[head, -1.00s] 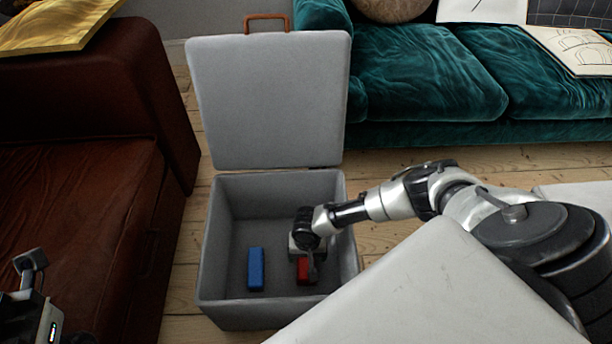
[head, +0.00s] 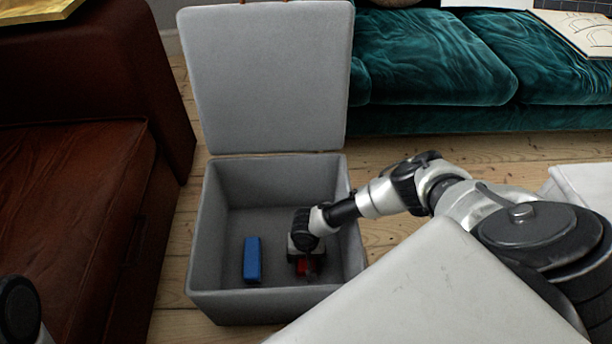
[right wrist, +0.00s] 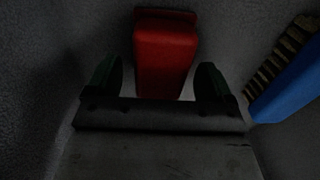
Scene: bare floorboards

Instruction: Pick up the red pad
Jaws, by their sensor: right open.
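The red pad (head: 301,268) lies on the floor of an open grey box, mostly hidden under my right gripper in the head view. In the right wrist view the red pad (right wrist: 165,55) lies between the two dark fingers of my right gripper (right wrist: 160,82). The fingers are open, with a gap on each side of the pad. My right gripper (head: 304,262) reaches down into the box over its right side. At the lower left edge of the head view a part of my left arm shows, but its gripper does not.
The grey box (head: 204,240) has its lid (head: 265,80) raised at the back. A blue brush (head: 252,260) lies left of the pad; its bristles (right wrist: 285,50) show in the right wrist view. A brown leather sofa (head: 70,200) stands left, a teal sofa (head: 430,60) behind right.

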